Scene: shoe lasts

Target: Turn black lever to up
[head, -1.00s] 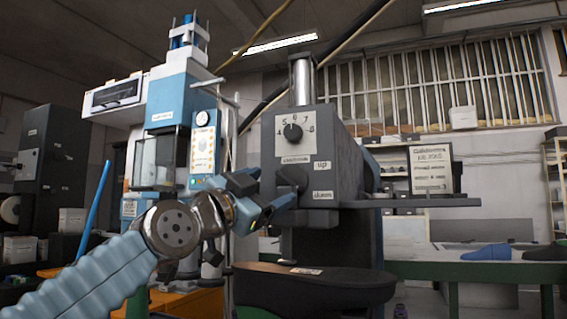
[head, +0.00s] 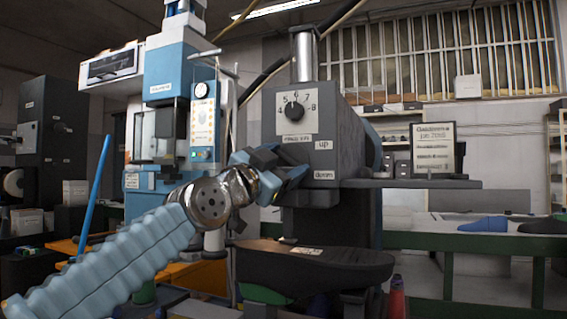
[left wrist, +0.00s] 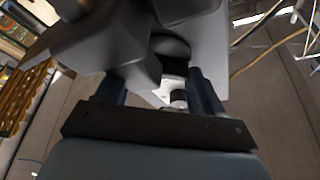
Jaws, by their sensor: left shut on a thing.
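The grey press machine (head: 325,130) carries a label "up" (head: 323,145) above a label "down" (head: 324,175) on its front. The black lever sits just left of these labels. In the head view my left gripper (head: 284,180) covers most of it, so its exact angle cannot be told. My left gripper is shut on the black lever. In the left wrist view my gripper's fingers (left wrist: 158,92) stand on both sides of a dark grey shape (left wrist: 143,76), which seems to be the lever. My right gripper is not in view.
A round dial (head: 295,110) with numbers sits above the lever. A blue machine (head: 175,95) stands to the left. A dark shelf plate (head: 420,184) juts out to the right, and a black platform (head: 320,262) lies below. Shoe lasts (head: 485,224) rest on a green bench behind.

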